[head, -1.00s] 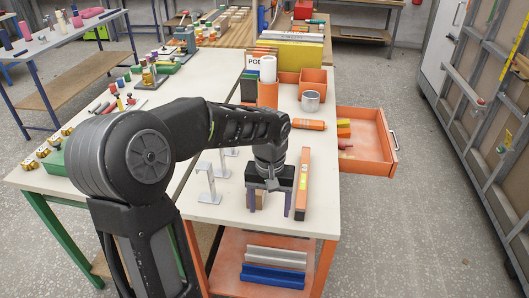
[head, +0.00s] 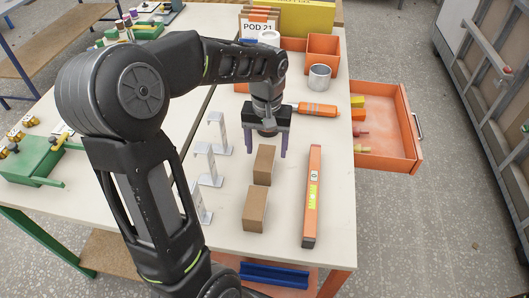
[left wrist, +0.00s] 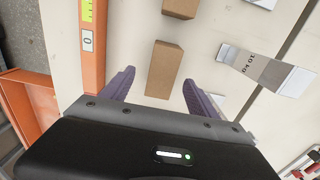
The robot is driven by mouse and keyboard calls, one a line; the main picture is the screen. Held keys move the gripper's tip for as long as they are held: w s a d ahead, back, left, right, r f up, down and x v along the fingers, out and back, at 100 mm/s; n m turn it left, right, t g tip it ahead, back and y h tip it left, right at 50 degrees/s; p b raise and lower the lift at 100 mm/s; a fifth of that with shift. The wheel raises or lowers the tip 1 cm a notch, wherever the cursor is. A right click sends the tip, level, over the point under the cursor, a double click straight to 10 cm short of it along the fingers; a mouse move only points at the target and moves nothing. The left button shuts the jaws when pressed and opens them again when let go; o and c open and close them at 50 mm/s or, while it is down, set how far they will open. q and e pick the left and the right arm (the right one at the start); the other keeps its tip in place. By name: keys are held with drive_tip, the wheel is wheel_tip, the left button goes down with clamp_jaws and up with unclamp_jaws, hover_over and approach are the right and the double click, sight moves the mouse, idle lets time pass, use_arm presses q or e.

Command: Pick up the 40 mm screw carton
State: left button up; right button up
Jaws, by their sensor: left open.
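Two plain brown cartons stand on the white bench top. The far carton (head: 264,165) is a little shorter in view than the near carton (head: 256,209). No size label is readable, so I cannot tell which is the 40 mm one. My left gripper (head: 266,154) is open and empty, its purple fingers pointing down just behind and above the far carton. In the left wrist view, the far carton (left wrist: 164,70) lies ahead, between the lines of the open fingers (left wrist: 157,80). The near carton (left wrist: 180,7) is cut by the top edge. My right gripper is not in view.
An orange spirit level (head: 313,195) lies right of the cartons. Several metal brackets (head: 207,165) stand to their left. An orange cylinder tool (head: 316,109), a grey cup (head: 319,77) and orange bins are behind. An open orange drawer (head: 385,130) juts out on the right.

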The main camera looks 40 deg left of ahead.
sight(265, 164)
use_arm(q)
drive_tip(key=shift+s+d, duration=0.1)
drive_tip(key=shift+s, duration=0.05)
drive_tip(key=shift+f, duration=1.3)
drive_tip(key=shift+a+f+p, duration=0.2)
drive_tip(key=shift+f+p, duration=0.2)
drive_tip(key=shift+f, duration=0.9)
drive_tip(key=shift+a+f+p, duration=0.15)
drive_tip(key=shift+f+p, duration=0.25)
drive_tip(key=shift+f, duration=0.9)
drive_tip(key=shift+c, duration=0.2)
clamp_jaws()
